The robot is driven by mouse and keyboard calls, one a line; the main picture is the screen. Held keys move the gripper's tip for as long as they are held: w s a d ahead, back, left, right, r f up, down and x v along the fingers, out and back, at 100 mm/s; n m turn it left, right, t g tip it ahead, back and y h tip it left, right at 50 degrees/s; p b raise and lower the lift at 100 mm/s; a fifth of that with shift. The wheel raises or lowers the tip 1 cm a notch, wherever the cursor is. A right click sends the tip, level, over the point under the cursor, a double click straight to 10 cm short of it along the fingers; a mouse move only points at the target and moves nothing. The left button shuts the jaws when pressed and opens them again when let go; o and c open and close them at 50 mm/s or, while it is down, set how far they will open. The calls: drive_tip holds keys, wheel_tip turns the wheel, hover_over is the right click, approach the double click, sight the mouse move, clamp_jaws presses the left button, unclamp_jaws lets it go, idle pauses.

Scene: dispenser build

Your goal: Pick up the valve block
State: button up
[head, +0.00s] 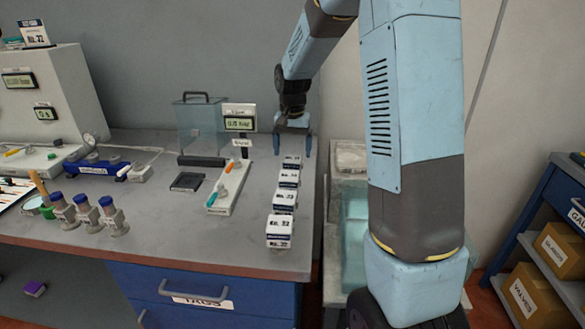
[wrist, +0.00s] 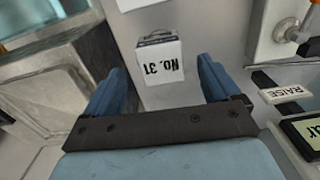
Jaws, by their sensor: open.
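A row of small white blocks with dark bands and number labels stands along the right side of the bench. No block is marked as the valve block, so I cannot tell which one it is. The rearmost block (head: 291,163) is just below my gripper (head: 292,148) in the head view. In the wrist view a white block labelled NO. 31 (wrist: 161,66) shows between the fingers of my gripper (wrist: 160,74). The fingers are apart and empty, pointing down. I cannot tell the exact height gap.
A display post (head: 239,124) and a white tray with an orange-ended tool (head: 228,187) stand left of the row. A clear box (head: 200,125) is behind. The bench's right edge is close to the blocks. Blue-capped bottles (head: 113,216) stand farther left.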

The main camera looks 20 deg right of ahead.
sight(292, 158)
drive_tip(key=shift+w+f, duration=0.15)
drive_tip(key=shift+f, duration=1.55)
drive_tip(key=shift+w+f, duration=0.1)
drive_tip(key=shift+f, duration=1.6)
drive_tip(key=shift+c, duration=0.3)
drive_tip(key=c, duration=1.4)
drive_tip(key=shift+c, duration=0.3)
drive_tip(key=shift+r, duration=0.15)
